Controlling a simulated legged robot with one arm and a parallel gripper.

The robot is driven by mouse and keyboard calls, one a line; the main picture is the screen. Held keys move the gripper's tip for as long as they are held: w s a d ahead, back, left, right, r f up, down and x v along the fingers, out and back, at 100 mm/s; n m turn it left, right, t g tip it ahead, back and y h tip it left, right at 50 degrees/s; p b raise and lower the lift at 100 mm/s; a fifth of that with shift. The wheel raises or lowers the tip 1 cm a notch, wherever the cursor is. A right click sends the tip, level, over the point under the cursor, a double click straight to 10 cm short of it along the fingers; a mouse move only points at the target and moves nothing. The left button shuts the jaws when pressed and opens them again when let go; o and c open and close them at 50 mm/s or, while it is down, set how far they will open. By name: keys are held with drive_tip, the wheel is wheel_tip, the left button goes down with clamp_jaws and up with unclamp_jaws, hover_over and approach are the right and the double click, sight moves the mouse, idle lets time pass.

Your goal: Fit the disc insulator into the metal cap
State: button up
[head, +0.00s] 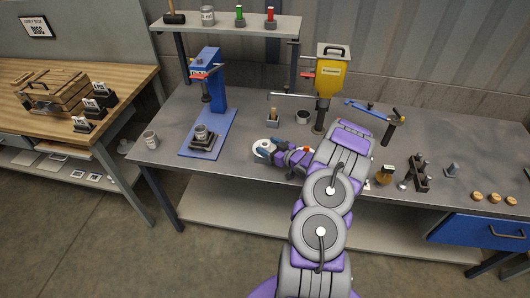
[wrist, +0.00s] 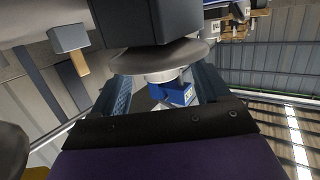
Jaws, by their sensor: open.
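A pale round disc (head: 271,145), apparently the disc insulator, is at the middle of the workbench, at my fingertips. My gripper (head: 266,152) points left and is open, with its fingers around or beside the disc. In the wrist view, the grey-white disc (wrist: 150,57) with its broad rim shows between and beyond the two spread fingers (wrist: 163,95). I cannot tell whether the fingers touch it. A small grey metal piece (head: 201,131), possibly the metal cap, sits in a dark holder on the blue press base. Its inside is too small to make out.
The blue press (head: 217,90) stands left of my gripper, and a yellow dispenser (head: 332,73) stands behind it. A small block with a wooden handle (head: 272,117) and a dark cup (head: 303,117) are nearby. Metal fittings (head: 421,176) stand right. Bench space between press and disc is clear.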

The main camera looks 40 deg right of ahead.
drive_tip(key=shift+x, duration=1.2)
drive_tip(key=shift+r, duration=0.1)
drive_tip(key=shift+c, duration=0.3)
clamp_jaws()
